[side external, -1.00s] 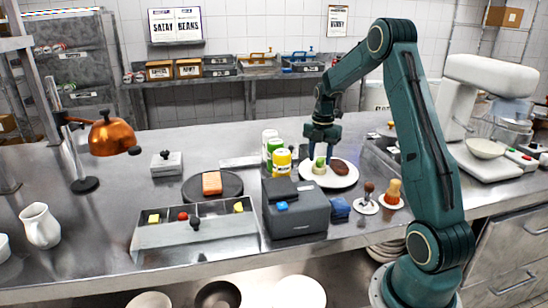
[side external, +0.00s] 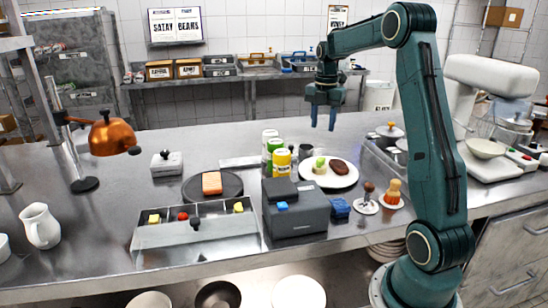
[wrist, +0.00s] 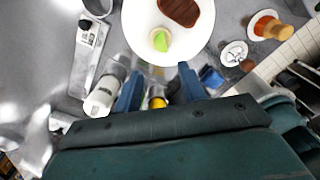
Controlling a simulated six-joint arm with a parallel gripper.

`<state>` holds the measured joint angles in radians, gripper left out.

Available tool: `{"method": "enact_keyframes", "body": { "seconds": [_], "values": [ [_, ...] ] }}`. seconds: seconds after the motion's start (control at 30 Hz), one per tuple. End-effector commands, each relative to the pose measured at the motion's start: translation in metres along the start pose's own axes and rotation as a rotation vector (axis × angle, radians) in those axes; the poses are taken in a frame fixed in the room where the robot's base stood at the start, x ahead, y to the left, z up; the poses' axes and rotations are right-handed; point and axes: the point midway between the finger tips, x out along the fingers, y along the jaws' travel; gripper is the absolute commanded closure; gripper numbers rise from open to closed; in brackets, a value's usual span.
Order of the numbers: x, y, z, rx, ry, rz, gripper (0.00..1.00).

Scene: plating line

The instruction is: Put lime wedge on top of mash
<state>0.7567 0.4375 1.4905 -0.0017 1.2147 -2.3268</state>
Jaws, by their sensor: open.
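The green lime wedge (side external: 320,161) sits on top of the pale mash (side external: 319,170) on a white plate (side external: 341,183). In the wrist view the wedge (wrist: 162,41) lies on the mash, which is mostly hidden beneath it. A brown piece of meat (side external: 340,167) lies to the right of the mash on the same plate; it also shows in the wrist view (wrist: 181,9). My gripper (side external: 323,123) is open and empty, well above the plate and apart from the wedge. Its blue fingers (wrist: 160,76) are spread in the wrist view.
Bottles with white, green and yellow tops (side external: 281,158) stand left of the plate. A dark grey box (side external: 297,215) is in front, with a blue block (side external: 340,208) beside it. A dark round board (side external: 227,190) bears an orange block. The counter behind the plate is clear.

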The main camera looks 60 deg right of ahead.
Motion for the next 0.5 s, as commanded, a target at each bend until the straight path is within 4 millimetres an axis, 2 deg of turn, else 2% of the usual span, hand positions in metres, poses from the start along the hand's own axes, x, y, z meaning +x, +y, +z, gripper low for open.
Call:
{"method": "enact_keyframes", "body": {
  "seconds": [0.13, 0.5],
  "values": [
    [-0.0061, 0.0000, 0.0000, 0.000, -0.001, 0.001, 0.59],
    [-0.0063, -0.0001, -0.0001, 0.000, 0.000, 0.000, 0.59]
  ]
}}
